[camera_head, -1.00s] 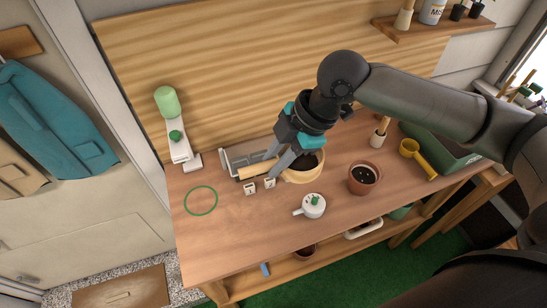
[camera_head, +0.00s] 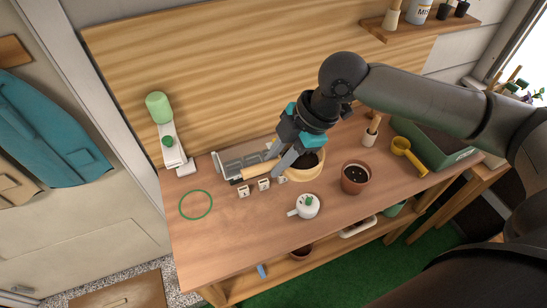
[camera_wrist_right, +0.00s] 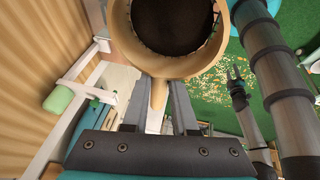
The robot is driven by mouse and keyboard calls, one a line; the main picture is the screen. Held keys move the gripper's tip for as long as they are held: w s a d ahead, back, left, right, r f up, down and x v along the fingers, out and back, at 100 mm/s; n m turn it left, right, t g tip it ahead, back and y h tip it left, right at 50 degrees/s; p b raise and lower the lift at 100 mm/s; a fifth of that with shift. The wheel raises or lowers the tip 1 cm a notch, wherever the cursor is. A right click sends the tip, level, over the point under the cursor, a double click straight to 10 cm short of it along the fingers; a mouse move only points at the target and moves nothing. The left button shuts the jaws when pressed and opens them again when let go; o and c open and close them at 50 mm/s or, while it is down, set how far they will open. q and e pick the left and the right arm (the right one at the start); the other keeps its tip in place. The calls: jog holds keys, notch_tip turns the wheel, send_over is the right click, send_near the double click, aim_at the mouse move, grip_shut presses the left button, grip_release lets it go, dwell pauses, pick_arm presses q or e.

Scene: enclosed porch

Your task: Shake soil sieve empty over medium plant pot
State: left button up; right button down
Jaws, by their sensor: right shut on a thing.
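The soil sieve (camera_head: 310,168) is a round, pale wooden ring with a handle. My right gripper (camera_head: 265,170) is shut on its handle, with the ring to the right. In the right wrist view the sieve (camera_wrist_right: 122,30) is at the top, dark inside, and its handle (camera_wrist_right: 158,92) lies between the fingers of my right gripper (camera_wrist_right: 158,105). A terracotta pot (camera_head: 355,178) with dark, speckled contents stands on the table, right of the sieve and apart from it in the picture. My left gripper (camera_wrist_right: 235,75) shows small in the wrist view, its fingers apart.
On the wooden table (camera_head: 240,235) are a white watering can (camera_head: 305,206), small label cards (camera_head: 264,185), a green ring (camera_head: 196,205), a grey tray (camera_head: 235,160), a yellow scoop (camera_head: 405,150) and a green bin (camera_head: 435,150). The front left of the table is clear.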

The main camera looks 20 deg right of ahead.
jog(key=shift+w+d+f+p, duration=0.1)
jog(key=shift+d+p, duration=0.65)
jog(key=shift+d, duration=1.65)
jog(key=shift+w+d+f+p, duration=0.1)
jog(key=shift+d+p, duration=0.65)
jog(key=shift+d, duration=1.65)
jog(key=d, duration=0.6)
jog(key=shift+w+d+f+p, duration=0.15)
jog(key=shift+p, duration=0.25)
dwell(2.2)
